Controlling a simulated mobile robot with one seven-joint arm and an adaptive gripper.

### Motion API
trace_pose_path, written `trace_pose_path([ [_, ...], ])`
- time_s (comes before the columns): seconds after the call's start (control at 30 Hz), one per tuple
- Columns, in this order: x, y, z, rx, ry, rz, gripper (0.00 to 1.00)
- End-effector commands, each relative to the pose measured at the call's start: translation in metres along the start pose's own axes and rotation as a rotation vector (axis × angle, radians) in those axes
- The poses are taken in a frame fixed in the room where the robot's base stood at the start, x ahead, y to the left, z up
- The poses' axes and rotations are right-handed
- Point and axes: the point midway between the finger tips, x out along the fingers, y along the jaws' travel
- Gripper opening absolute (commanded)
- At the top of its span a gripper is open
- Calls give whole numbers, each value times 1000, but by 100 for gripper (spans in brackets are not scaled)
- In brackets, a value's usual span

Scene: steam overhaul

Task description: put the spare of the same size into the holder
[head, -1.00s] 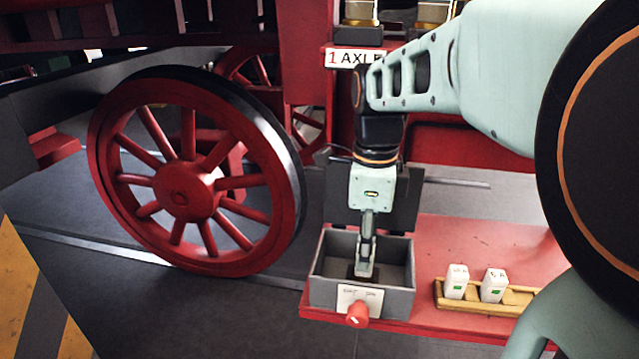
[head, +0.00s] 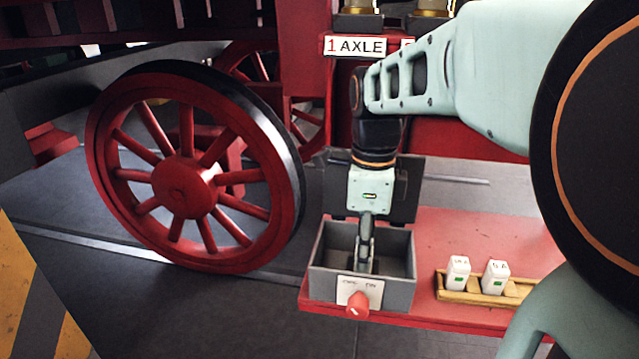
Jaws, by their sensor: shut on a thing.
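My gripper (head: 364,266) points straight down inside an open grey box (head: 325,285). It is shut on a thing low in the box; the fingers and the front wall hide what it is. Any holder on the box floor is hidden too. Two white spares (head: 458,272) with green marks stand upright in a yellow wooden tray (head: 462,297) to the right of the box. The tray's right end shows an empty place.
The box has a raised dark lid (head: 408,190) behind my gripper and a red knob (head: 357,303) under a white label on its front. It stands on a red ledge (head: 440,235). A large red spoked wheel (head: 185,187) is at left. An AXLE sign (head: 355,46) is above.

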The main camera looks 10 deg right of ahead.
Motion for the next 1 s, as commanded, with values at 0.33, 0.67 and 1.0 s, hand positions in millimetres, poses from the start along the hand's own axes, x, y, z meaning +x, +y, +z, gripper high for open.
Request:
trace_pose_path([
  [0.33, 2, 0, 0, 0, 0, 0, 0],
  [0.67, 2, 0, 0, 0, 0, 0, 41],
  [1.0, -5, -1, 0, 0, -1, -3, 41],
])
